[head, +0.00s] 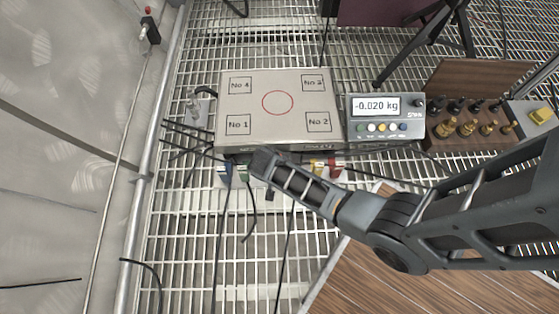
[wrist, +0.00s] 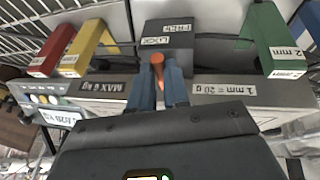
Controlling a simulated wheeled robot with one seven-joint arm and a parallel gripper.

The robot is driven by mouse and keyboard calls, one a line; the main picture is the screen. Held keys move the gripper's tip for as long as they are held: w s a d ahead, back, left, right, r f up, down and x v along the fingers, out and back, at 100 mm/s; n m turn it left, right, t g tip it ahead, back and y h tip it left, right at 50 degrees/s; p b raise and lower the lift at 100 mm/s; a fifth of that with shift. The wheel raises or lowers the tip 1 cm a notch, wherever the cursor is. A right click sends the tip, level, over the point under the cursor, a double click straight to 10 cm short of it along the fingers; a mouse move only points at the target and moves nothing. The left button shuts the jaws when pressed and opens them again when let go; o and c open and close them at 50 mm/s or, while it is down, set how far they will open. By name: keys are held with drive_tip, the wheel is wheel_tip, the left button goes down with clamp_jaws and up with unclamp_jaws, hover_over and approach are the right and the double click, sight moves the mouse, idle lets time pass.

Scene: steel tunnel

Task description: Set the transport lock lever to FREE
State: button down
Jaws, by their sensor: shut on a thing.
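The transport lock lever (wrist: 157,66) is an orange handle in the wrist view, in front of a dark block (wrist: 179,55) with small LOCK and FREE labels that appear upside down. The LOCK label lies nearest the lever; which setting it stands at I cannot tell. My gripper (wrist: 159,80) has its two blue-grey fingers shut on the lever, one on each side. In the head view my gripper (head: 258,163) is at the front edge of the weighing platform (head: 277,125), and the lever is hidden there.
A display unit (head: 385,118) reading -0.020 kg stands right of the platform. A wooden block of weights (head: 470,132) is farther right. Green (wrist: 272,45), yellow (wrist: 88,50) and red (wrist: 52,52) pieces flank the lock block. Cables hang over the grating in front.

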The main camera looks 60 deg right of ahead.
drive_tip(key=c, duration=1.1)
unclamp_jaws()
drive_tip(key=p+v, duration=0.4)
drive_tip(key=v, duration=0.3)
drive_tip(key=shift+a+r, duration=0.25)
drive_tip(key=shift+r, duration=0.05)
